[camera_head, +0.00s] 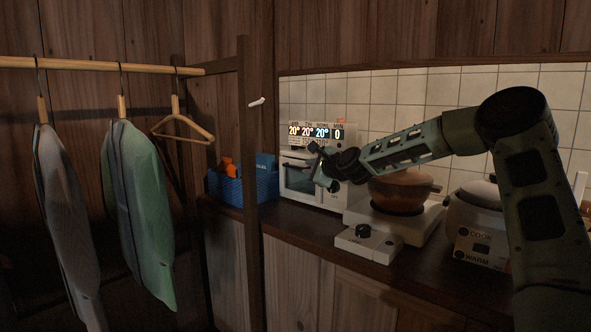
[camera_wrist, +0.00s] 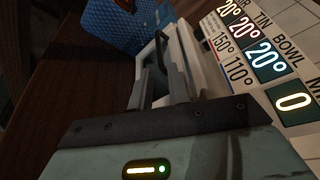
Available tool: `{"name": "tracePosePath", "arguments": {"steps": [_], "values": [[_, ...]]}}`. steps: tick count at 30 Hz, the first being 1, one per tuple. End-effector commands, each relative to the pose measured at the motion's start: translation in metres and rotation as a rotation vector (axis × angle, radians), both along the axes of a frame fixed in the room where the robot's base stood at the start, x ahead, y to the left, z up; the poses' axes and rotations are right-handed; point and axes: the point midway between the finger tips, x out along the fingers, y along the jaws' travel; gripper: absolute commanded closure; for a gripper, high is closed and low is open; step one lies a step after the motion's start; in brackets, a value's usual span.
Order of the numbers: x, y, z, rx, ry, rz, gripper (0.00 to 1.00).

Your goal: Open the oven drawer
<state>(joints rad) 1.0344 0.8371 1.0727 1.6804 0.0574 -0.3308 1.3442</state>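The small white oven (camera_head: 298,182) stands on the counter against the tiled wall. Its front with a dark window faces left-front and looks closed in the head view. My gripper (camera_head: 322,170) is in front of the oven's right part and hides some of it. In the wrist view, my gripper's two dark fingers (camera_wrist: 160,78) are apart, with a narrow gap between them. Their tips are close to the white oven front (camera_wrist: 200,62) and a dark handle-like bar (camera_wrist: 163,48). I cannot tell whether they touch the bar.
A blue basket (camera_head: 240,186) with orange and blue items stands left of the oven. A display panel (camera_head: 315,133) shows numbers above it. A brown pot (camera_head: 400,193) on a burner and a rice cooker (camera_head: 478,225) stand to the right. A rack post (camera_head: 249,180) rises in front.

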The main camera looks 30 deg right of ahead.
Motion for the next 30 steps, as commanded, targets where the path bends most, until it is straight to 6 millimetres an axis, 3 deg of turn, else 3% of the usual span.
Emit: {"name": "tracePosePath", "arguments": {"steps": [6, 13, 19, 28, 30], "values": [[0.045, 0.002, -0.009, 0.001, -0.001, 0.001, 0.82], [0.077, 0.002, -0.016, 0.001, -0.001, 0.001, 0.82], [0.089, 0.002, -0.019, 0.0, -0.001, 0.001, 0.82], [0.09, 0.002, -0.02, 0.0, 0.001, 0.001, 0.82], [0.09, 0.002, -0.02, 0.0, 0.001, 0.001, 1.0]]}}
